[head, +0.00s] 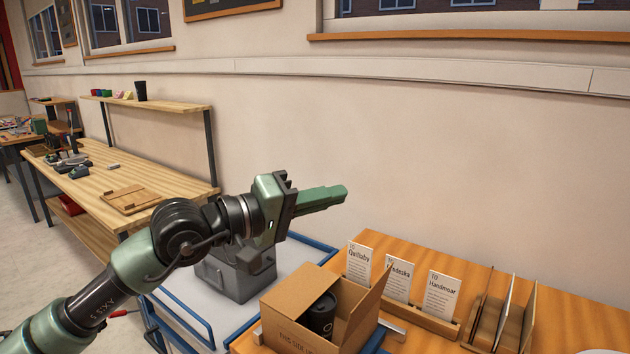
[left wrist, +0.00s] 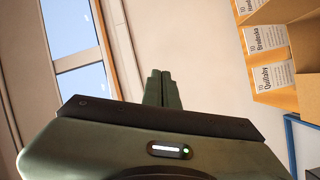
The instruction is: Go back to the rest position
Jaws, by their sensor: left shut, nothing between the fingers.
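My left gripper (head: 335,193) is raised in the middle of the head view, its green fingers pointing right. Its fingers are shut together with nothing between them, above the open cardboard box and clear of it. In the left wrist view the closed fingers (left wrist: 162,88) stand side by side against the wall. My right gripper is not in view.
An open cardboard box (head: 289,318) holds a dark cylinder (head: 321,312). Address cards (head: 440,295) stand in a wooden holder, with a slotted wooden rack (head: 488,308) to their right. A grey machine (head: 238,275) sits behind my arm. A wooden workbench (head: 93,172) is at left.

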